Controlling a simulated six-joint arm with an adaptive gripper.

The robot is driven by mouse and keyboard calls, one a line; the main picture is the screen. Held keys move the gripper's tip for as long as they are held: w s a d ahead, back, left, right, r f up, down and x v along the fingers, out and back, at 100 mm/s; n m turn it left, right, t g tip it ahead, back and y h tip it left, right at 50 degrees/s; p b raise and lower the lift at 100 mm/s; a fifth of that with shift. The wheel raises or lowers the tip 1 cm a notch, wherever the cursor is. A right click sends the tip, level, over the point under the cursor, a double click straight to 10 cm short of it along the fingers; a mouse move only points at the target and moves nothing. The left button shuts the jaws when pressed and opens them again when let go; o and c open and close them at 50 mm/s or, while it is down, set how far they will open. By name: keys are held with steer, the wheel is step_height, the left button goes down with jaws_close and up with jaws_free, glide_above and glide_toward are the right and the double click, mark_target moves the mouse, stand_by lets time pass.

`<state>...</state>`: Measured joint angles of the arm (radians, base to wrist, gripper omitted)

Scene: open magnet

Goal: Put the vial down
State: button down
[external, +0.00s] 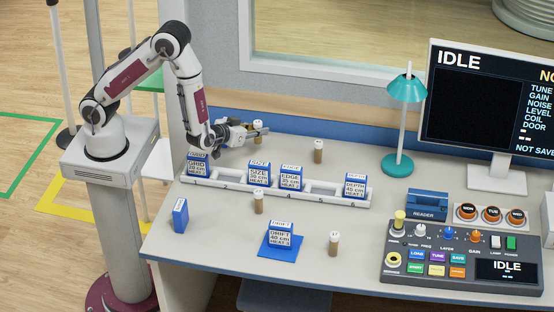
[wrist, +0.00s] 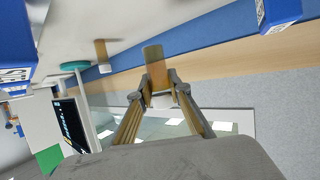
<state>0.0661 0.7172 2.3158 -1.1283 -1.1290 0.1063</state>
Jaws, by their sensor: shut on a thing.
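My gripper (external: 260,130) is shut on a vial (external: 257,125) and reaches out above the back left of the desk, beyond the rack. In the wrist view the held vial (wrist: 153,57) shows between the fingertips (wrist: 158,82), brown with a pale cap. It points the same way as a standing vial (wrist: 102,52) there, so it looks about upright. I cannot tell its height over the desk. Other vials stand behind the rack (external: 318,151), in front of it (external: 258,203) and at the front right (external: 333,244).
A white numbered rack (external: 225,188) holds several blue-and-white boxes. One box (external: 279,238) sits on a blue mat (external: 265,252), and another blue box (external: 180,215) stands at the left. A teal lamp (external: 402,125), monitor (external: 490,110) and control console (external: 460,265) occupy the right.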

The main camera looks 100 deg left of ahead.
mark_target(255, 139)
steer(key=shift+f, duration=1.75)
steer(key=shift+f, duration=0.15)
steer(key=shift+f, duration=1.95)
steer(key=shift+f, duration=0.15)
steer(key=shift+f, duration=0.2)
